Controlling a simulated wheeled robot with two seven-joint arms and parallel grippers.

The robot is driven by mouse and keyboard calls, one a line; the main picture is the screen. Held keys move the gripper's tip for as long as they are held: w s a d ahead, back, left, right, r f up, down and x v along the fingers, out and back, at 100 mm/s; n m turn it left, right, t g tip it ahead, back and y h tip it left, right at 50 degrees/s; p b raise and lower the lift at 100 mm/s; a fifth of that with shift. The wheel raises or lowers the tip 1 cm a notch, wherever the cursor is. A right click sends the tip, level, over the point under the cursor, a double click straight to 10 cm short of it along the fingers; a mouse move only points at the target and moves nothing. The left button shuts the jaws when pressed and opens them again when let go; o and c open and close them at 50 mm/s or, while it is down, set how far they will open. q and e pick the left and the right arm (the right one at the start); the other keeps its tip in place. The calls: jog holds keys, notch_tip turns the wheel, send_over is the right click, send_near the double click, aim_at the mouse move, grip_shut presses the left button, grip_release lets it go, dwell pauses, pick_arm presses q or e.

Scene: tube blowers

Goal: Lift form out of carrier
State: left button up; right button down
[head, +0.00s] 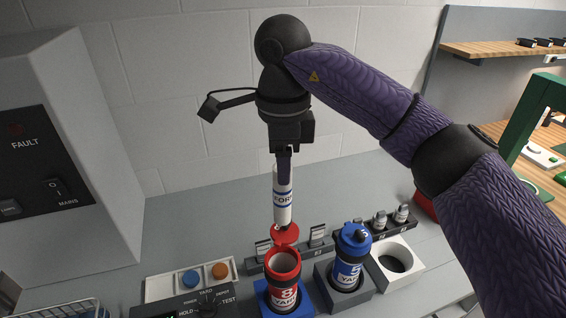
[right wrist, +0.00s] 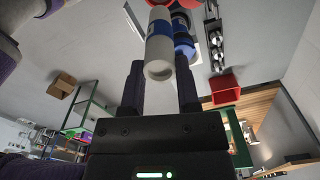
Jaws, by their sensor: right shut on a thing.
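The form (head: 283,208), a white tube with a blue band and printed letters, hangs upright from my right gripper (head: 284,158). It also shows in the right wrist view (right wrist: 159,45) between the two fingers. My right gripper is shut on its upper end. The red carrier (head: 284,284) stands upright below with its red lid (head: 285,235) swung open at the back. The form's lower end appears above the carrier's open mouth, near the lid; the exact gap is hard to judge. My left gripper is out of view.
A blue carrier (head: 350,256) with its cap stands in a grey holder to the right. Beside it is an empty white holder (head: 397,263). A grey cabinet (head: 60,150) stands at far left.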

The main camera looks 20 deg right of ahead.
notch_tip(320, 180, up, 8)
jog(key=p, duration=0.6)
jog(key=shift+f, duration=0.4)
